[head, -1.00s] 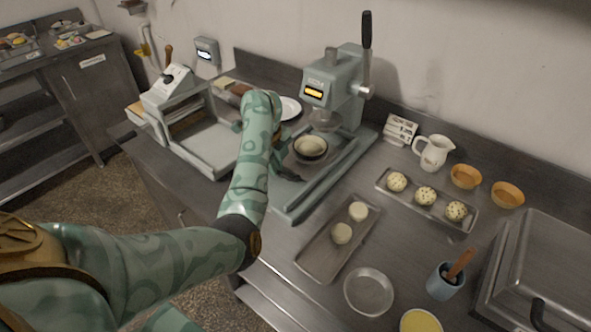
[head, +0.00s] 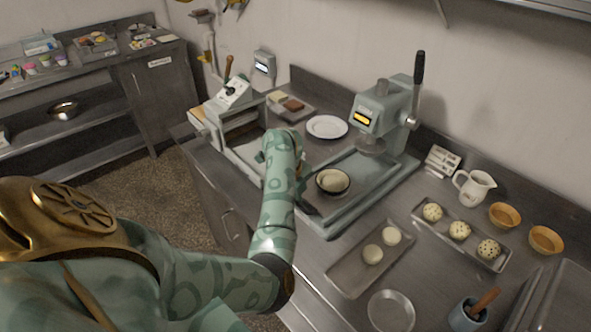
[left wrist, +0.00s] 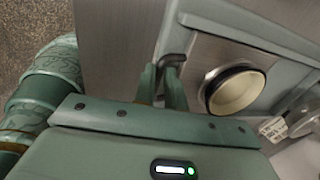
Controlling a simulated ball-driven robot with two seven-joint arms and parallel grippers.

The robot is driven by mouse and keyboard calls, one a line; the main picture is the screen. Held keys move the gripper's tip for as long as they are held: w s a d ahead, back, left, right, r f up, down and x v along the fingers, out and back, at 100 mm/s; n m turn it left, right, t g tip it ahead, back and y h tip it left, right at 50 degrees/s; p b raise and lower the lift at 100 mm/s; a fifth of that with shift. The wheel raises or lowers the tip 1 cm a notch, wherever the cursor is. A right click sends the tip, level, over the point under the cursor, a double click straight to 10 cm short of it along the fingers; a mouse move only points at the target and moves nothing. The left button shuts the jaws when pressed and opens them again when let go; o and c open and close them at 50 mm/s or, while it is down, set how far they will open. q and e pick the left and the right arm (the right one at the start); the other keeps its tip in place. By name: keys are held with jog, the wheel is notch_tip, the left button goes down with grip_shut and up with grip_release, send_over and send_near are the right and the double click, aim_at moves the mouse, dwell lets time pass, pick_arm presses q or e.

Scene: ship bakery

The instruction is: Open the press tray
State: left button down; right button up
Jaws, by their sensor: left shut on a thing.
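The press (head: 380,115) is a grey-green machine with a lit display and a raised lever at the right. Its press tray (head: 318,206) is slid out toward me along the base. A dark-rimmed round pan with pale dough (head: 333,182) stands on the tray, in front of and left of the press head. It also shows in the left wrist view (left wrist: 236,91). My left gripper (left wrist: 163,82) is shut on the tray's dark handle (left wrist: 172,61). In the head view my forearm hides most of this gripper. My right gripper is not in view.
A second grey-green machine (head: 235,105) stands left of the arm. A white plate (head: 327,127) lies behind. Right of the press are a tray with two dough pieces (head: 345,275), a tray of speckled balls (head: 492,261), a white jug (head: 475,187) and orange bowls (head: 504,215).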

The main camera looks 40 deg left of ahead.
pick_arm(q)
jog(key=c, duration=1.5)
grip_release()
jog(key=shift+a, duration=0.15)
jog(key=s+r+p, duration=0.1)
jog(key=r+p, duration=0.1)
jog(key=r, duration=0.3)
jog(key=s+r+p, duration=0.1)
jog(key=r+p, duration=0.2)
jog(key=r, duration=0.2)
jog(key=r+p, duration=0.3)
jog(key=r, duration=0.3)
jog(key=shift+s+a, duration=0.15)
jog(key=shift+s, duration=0.25)
